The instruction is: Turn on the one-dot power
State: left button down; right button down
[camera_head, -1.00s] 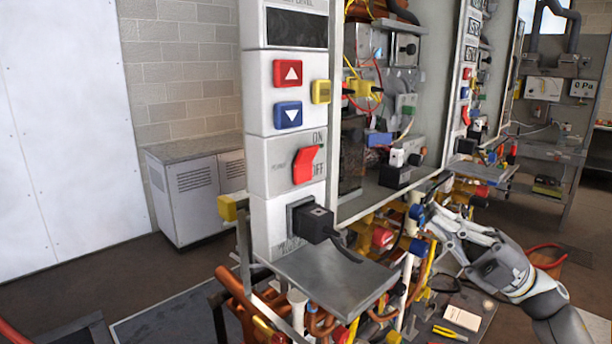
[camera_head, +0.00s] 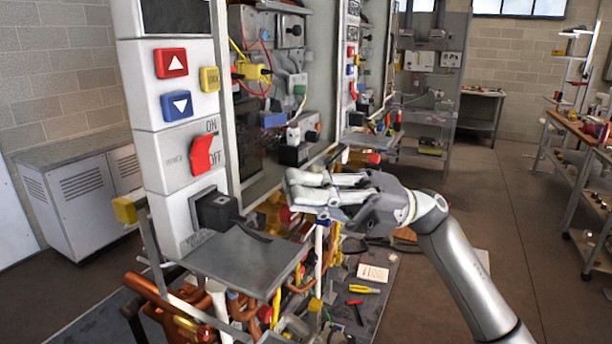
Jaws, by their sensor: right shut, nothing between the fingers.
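The nearest heater panel (camera_head: 165,118) is white and carries a red power switch (camera_head: 204,155) between the labels ON and OFF. I cannot tell its set position for sure. A second heater farther back has a similar small red switch (camera_head: 350,97). I make out no dot marks on either panel. My right gripper (camera_head: 290,192) is shut and empty, its fingers pointing left. In the picture it is to the right of and below the near switch, apart from it. My left gripper is not in view.
A black plug (camera_head: 215,211) sits in a socket under the near switch, above a grey shelf (camera_head: 243,258). Red and blue arrow buttons (camera_head: 176,105) and a yellow button (camera_head: 209,79) are above the switch. Copper pipes (camera_head: 165,298) run below. Open floor is at the right.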

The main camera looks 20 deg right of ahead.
jog(key=w+a+r+p, duration=0.2)
jog(key=a+r+p, duration=0.2)
jog(key=a, duration=0.4)
jog(key=shift+a+r+p, duration=0.15)
jog(key=shift+a+p, duration=0.1)
jog(key=shift+p, duration=0.1)
jog(key=shift+w+a+r+m+t+h+p, duration=0.1)
jog(key=shift+w+r+m+t+h+p, duration=0.1)
jog(key=shift+r+m+p, duration=0.25)
jog(key=shift+w+a+r+m+t+h+p, duration=0.1)
jog(key=shift+r+m+t+h+p, duration=0.1)
jog(key=shift+p, duration=0.3)
jog(key=shift+f, duration=0.2)
jog(key=v, duration=1.2)
